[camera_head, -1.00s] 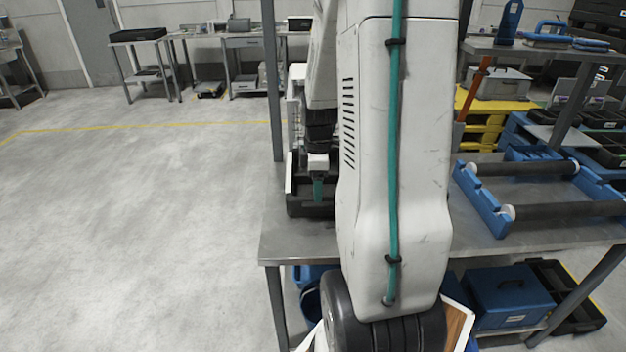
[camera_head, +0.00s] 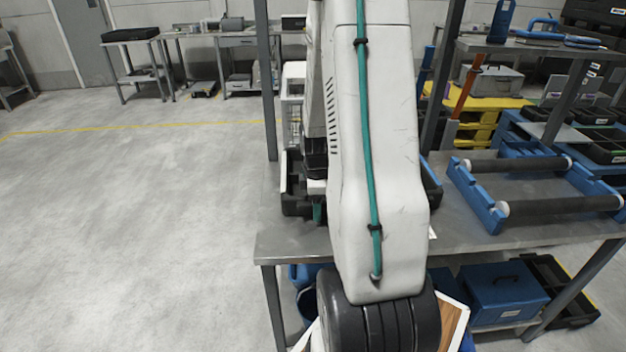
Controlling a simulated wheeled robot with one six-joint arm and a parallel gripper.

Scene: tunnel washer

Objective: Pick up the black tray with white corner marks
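A black tray (camera_head: 290,203) stands on the grey metal table, just left of my arm's large white link, which hides much of it. A small light patch shows on its left edge, but I cannot make out corner marks. My gripper (camera_head: 318,213) points down at the tray's near side. Only a dark wrist and a teal fingertip show beside the white link. I cannot tell whether the fingers touch the tray or are apart.
The metal table (camera_head: 290,244) has an upright post (camera_head: 268,90) at its left. A blue roller frame (camera_head: 480,200) stands at right. A dark, blue-edged object (camera_head: 431,188) shows just right of my arm. Blue boxes (camera_head: 503,296) sit below. Open floor lies left.

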